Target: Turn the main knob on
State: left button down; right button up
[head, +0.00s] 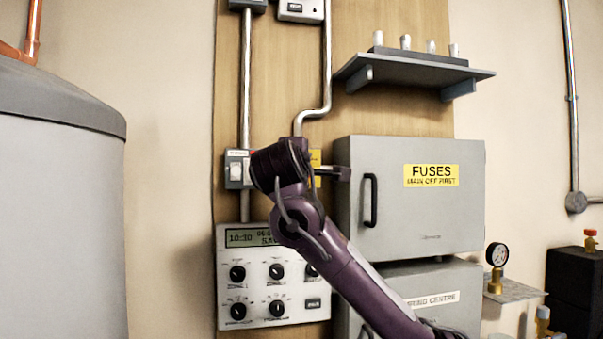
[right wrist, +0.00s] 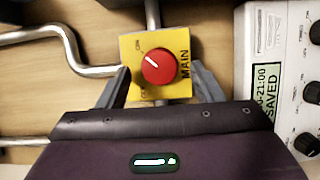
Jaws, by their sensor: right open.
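The main knob (right wrist: 160,68) is red with a white pointer line and sits on a yellow plate (right wrist: 134,52) marked MAIN. In the right wrist view the pointer line is toward the upper left; the small lettering at that side is hard to read. My right gripper (right wrist: 161,78) is open, with one finger on each side of the plate's lower part; I cannot tell whether they touch it. In the head view my right arm hides the knob, and only an edge of the yellow plate (head: 316,160) shows. My left gripper is not in view.
A grey fuse cabinet (head: 420,215) with a black handle is right of my arm, below a shelf (head: 415,70). A control panel (head: 250,292) with several black knobs is below left. A switch (head: 237,170) and metal pipes are close by. A grey tank (head: 60,200) stands at left.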

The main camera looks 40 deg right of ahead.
jog(key=b+v, duration=0.1)
jog(key=v, duration=0.6)
jog(key=shift+b, duration=0.4)
